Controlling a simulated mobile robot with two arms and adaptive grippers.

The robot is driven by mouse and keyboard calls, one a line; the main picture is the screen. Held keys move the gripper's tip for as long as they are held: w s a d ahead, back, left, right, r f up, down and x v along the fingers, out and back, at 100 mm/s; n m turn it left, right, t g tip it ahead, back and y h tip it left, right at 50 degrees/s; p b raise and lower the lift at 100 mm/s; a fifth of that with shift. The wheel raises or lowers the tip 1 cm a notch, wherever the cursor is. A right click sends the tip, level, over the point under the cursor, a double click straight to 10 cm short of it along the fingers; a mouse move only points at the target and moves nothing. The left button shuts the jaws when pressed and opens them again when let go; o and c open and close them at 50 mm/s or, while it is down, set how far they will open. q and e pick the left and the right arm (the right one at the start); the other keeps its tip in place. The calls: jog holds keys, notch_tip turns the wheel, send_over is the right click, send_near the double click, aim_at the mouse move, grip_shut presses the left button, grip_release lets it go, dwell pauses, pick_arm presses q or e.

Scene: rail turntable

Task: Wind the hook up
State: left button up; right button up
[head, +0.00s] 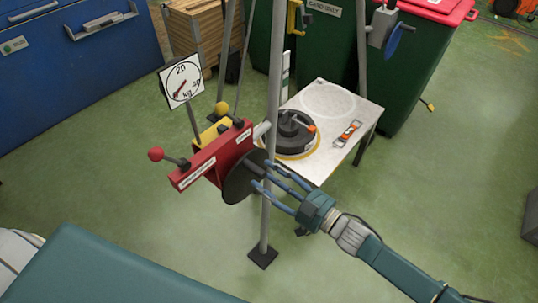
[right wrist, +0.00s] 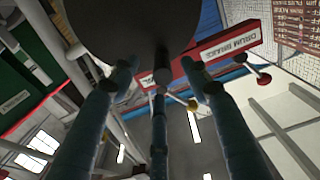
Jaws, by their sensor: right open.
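The red winch (head: 215,158) stands by a grey pole, with a dark crank disc (head: 238,184) on its near right side. The disc also fills the top of the right wrist view (right wrist: 125,22), with a dark handle (right wrist: 161,72) sticking out from it. My right gripper (head: 272,180) is open, its blue fingers pointing at the disc. In the wrist view the fingers are spread around the handle; I cannot tell whether they touch it. A red-ball lever (head: 156,154) and a yellow-ball lever (head: 221,108) show on the winch. I cannot make out the hook. My left gripper is not in view.
A low table (head: 355,105) behind holds a dark round device (head: 293,128) and a small orange-ended level (head: 348,133). Green bins and a blue cabinet (head: 75,65) stand behind.

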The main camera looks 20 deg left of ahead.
jog(key=shift+p+v, duration=0.65)
jog(key=shift+v, duration=1.5)
jog(key=w+d+f+m+t+h, duration=0.2)
jog(key=d+f+m+h, duration=0.15)
jog(key=d+f, duration=0.4)
jog(key=w+d+f+m+t+h, duration=0.2)
jog(key=w+d+f+h, duration=0.15)
jog(key=f, duration=0.65)
jog(key=s+d+f+m+g+h, duration=0.1)
jog(key=s+d+f+m+h, duration=0.15)
jog(key=s+d+f, duration=0.35)
jog(key=s+d+f+m+h, duration=0.1)
jog(key=s+d+f+h, duration=0.15)
jog(key=d+f, duration=0.4)
jog(key=s+d+f+m+g+h, duration=0.1)
jog(key=s+d+f+g+h, duration=0.4)
jog(key=s+f, duration=0.8)
jog(key=s+d+f+g, duration=0.1)
jog(key=s+d, duration=0.1)
jog(key=s, duration=0.6)
jog(key=s+d+f+m+g, duration=0.1)
jog(key=s+d+f, duration=0.1)
jog(key=s, duration=0.6)
jog(key=s+d+f+m+g, duration=0.1)
jog(key=s+d+f, duration=0.1)
jog(key=s, duration=0.6)
jog(key=shift+s+d, duration=0.3)
jog(key=shift+d, duration=0.3)
